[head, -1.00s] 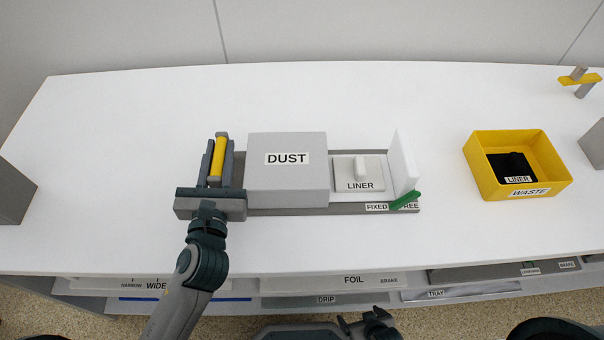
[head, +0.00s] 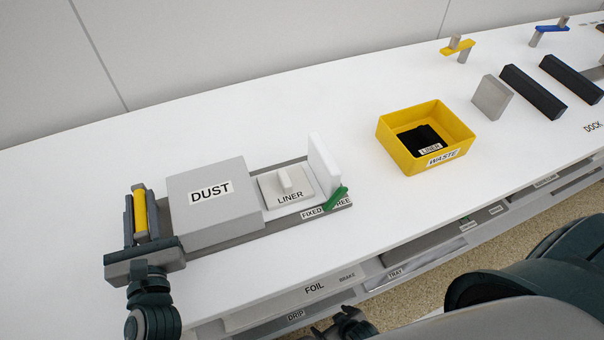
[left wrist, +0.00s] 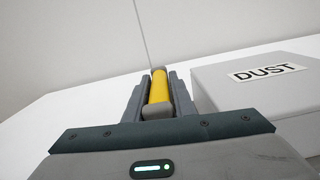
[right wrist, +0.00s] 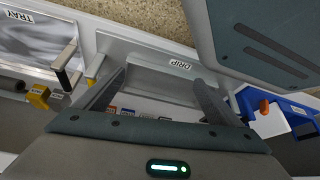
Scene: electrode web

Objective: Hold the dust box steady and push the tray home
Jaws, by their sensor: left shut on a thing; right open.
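The grey dust box (head: 210,205), labelled DUST, stands on a grey rail base (head: 240,232) on the white table. A tray (head: 286,186) with a pale LINER plate and an upright white end panel (head: 323,166) sticks out at the box's right side. A green lever (head: 337,198) lies by the FIXED and FREE labels. My left gripper (head: 139,215) is shut on the yellow handle (head: 140,213) at the box's left; the left wrist view shows the handle (left wrist: 158,88) between its fingers. My right gripper (right wrist: 160,95) is open and empty, low by the shelf under the table.
A yellow WASTE bin (head: 394,158) with a black liner inside stands right of the tray. Grey and black blocks (head: 532,92) stand further right. Shelf drawers marked FOIL, DRIP (right wrist: 180,64) and TRAY lie below the table edge. The table between tray and bin is clear.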

